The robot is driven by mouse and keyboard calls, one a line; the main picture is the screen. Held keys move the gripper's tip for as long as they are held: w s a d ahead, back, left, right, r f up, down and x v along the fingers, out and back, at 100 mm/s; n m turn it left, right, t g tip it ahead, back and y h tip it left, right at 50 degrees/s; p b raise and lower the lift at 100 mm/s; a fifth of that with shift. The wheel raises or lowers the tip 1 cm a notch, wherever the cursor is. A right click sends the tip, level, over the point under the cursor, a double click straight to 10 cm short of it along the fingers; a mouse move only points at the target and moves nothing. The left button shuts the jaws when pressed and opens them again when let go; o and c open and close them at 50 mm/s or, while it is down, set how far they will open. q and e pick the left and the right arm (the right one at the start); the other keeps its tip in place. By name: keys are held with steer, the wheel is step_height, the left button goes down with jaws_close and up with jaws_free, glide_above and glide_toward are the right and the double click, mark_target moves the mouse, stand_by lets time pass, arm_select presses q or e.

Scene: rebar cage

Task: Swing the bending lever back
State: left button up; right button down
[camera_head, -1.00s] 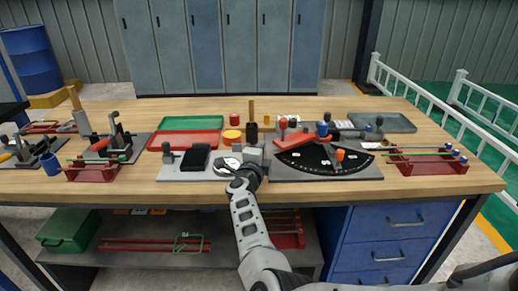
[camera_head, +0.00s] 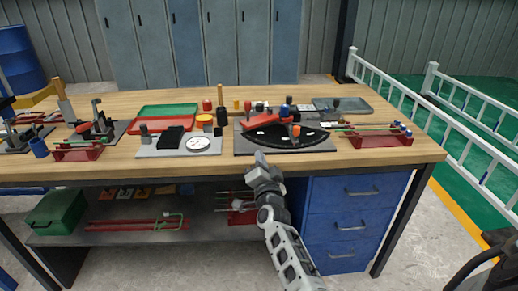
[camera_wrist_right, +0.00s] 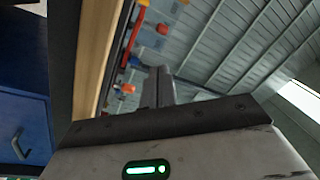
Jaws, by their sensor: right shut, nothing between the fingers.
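The bender stands right of middle on the bench in the head view. It has a dark fan-shaped plate (camera_head: 292,138) with pale marks, and a red lever (camera_head: 262,121) lies across its back left side. An orange knob (camera_head: 296,131) stands on the plate, and blue and red parts rise behind it. My right gripper (camera_head: 261,158) is shut and empty, at the bench's front edge, apart from the lever. Its closed fingers (camera_wrist_right: 158,86) also show in the right wrist view. My left gripper is not in view.
A grey plate with a white dial (camera_head: 198,144) lies left of the bender. A red rack with bars (camera_head: 380,140) stands to the right. Red (camera_head: 160,124) and green trays lie behind. The bench's front edge (camera_head: 350,165) and blue drawers (camera_head: 345,210) are near my right arm.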

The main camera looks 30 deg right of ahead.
steer(key=s+a+f+n+g+y, duration=0.2)
steer(key=s+a+f+n, duration=0.3)
steer(key=s, duration=0.5)
steer(key=s+a+f+n+g+y, duration=0.3)
steer(key=s+a+f+n+y, duration=0.2)
steer(key=s+a, duration=0.3)
steer(key=s+a+f+n+g+y, duration=0.2)
steer(key=s+a+f+n, duration=0.4)
steer(key=s, duration=0.7)
steer(key=shift+a+f+n+g+y, duration=0.3)
steer(key=shift+a+n+g+y, duration=0.1)
steer(key=shift+n+y, duration=0.25)
